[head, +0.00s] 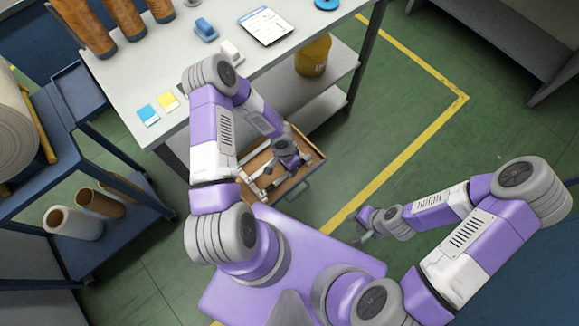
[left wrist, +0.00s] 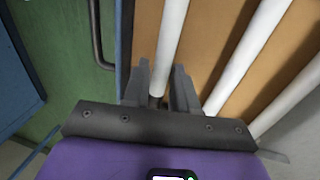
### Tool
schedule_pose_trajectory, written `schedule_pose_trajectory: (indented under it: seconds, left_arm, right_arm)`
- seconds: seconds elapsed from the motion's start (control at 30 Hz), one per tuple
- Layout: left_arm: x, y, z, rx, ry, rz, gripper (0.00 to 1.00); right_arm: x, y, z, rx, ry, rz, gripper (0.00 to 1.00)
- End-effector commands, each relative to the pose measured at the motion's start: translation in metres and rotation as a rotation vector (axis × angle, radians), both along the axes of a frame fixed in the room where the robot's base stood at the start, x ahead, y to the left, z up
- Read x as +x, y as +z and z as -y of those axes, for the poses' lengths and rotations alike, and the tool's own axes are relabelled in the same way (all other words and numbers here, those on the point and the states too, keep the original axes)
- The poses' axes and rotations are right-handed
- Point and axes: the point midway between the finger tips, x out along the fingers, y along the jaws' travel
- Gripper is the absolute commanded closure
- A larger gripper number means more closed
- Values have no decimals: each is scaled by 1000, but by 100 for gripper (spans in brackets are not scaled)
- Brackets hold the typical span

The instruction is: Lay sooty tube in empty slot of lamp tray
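The lamp tray (head: 310,162) is a brown tray below the table, with white tubes in it. My left gripper (head: 286,158) is down over the tray. In the left wrist view, a white tube (left wrist: 172,35) runs between the fingers of my left gripper (left wrist: 161,80), with a narrow gap beside it. Its near end looks dark between the fingers. Two more white tubes (left wrist: 245,55) (left wrist: 292,98) lie to its right over the brown tray floor (left wrist: 213,40). I cannot tell which tube is sooty. My right gripper (head: 364,226) appears open and empty over the floor.
The grey table (head: 175,60) holds brown rolls (head: 90,25), coloured cards (head: 148,115) and a clipboard (head: 266,27). A yellow container (head: 313,56) stands on its lower shelf. A blue rack with rolls (head: 72,222) is at left. Green floor (head: 400,130) is free at right.

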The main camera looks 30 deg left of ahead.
Motion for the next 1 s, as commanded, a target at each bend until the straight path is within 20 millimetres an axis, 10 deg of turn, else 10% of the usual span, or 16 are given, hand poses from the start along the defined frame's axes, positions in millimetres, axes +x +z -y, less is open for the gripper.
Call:
schedule_pose_trajectory:
  seconds: [0.13,0.47,1.0]
  left_arm:
    - [0,0,0,0,0,0,50]
    - [0,4,-1,1,0,0,50]
    - [6,74,-14,1,0,0,50]
  right_arm:
    - [0,0,0,0,0,0,62]
    - [0,2,0,0,0,0,62]
    - [0,33,0,0,0,0,62]
